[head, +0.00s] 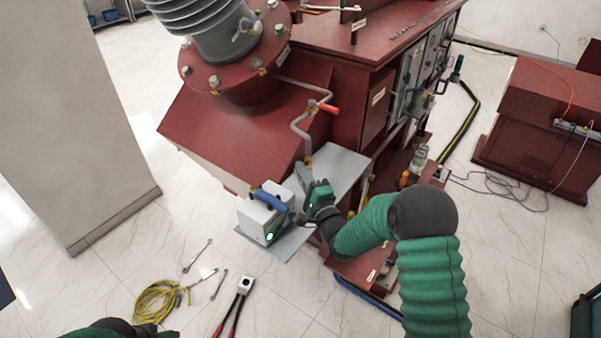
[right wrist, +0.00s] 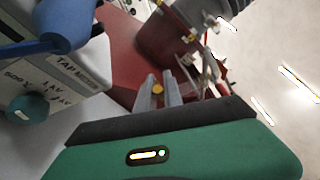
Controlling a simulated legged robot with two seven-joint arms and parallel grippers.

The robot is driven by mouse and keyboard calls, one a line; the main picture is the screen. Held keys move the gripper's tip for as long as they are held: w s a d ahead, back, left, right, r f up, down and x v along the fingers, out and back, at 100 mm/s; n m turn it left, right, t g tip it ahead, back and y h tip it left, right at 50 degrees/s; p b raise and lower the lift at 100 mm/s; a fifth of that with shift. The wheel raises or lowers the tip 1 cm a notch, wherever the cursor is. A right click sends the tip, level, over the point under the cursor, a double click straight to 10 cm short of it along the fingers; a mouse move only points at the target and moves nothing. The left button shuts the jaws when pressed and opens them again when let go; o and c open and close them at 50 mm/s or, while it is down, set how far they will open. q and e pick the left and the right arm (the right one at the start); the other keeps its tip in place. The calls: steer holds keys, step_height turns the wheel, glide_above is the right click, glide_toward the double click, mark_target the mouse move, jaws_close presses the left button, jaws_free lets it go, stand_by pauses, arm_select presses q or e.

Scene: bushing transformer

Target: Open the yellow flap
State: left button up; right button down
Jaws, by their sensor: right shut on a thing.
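The yellow flap (head: 309,164) is a small yellow piece at the lower end of a grey bent pipe on the dark red transformer. It also shows in the right wrist view (right wrist: 157,89), between the grey fingertips. My right gripper (head: 305,172) reaches up to it from below and is shut on it; its fingers also show in the right wrist view (right wrist: 160,88). The fingers hide part of the flap, so its angle is hard to tell. My left gripper (head: 165,333) is barely in view at the bottom left edge, away from the transformer; its jaws are unclear.
A white tap meter box (head: 262,222) with a blue handle stands on a grey shelf (head: 345,170) close beside my right gripper. An orange-red lever (head: 328,108) is above. Tools and a yellow cable coil (head: 158,301) lie on the floor.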

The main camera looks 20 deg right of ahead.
steer(key=m+h+b, duration=0.1)
steer(key=a+m+h+b, duration=0.1)
steer(key=h, duration=0.1)
steer(key=h+b, duration=0.1)
steer(key=b, duration=0.1)
steer(key=shift+w+a+r+m+h, duration=0.1)
steer(key=shift+a+m+h, duration=0.2)
steer(key=shift+m+h, duration=0.1)
steer(key=c, duration=1.7)
jaws_free()
steer(key=shift+o, duration=0.9)
steer(key=s+a+f+b, duration=0.1)
steer(key=s+b, duration=0.2)
steer(key=s, duration=0.5)
steer(key=s+a+f+b, duration=0.1)
steer(key=s+b, duration=0.2)
steer(key=s, duration=0.5)
steer(key=shift+s+a+f, duration=0.2)
steer(key=shift+a+f, duration=0.05)
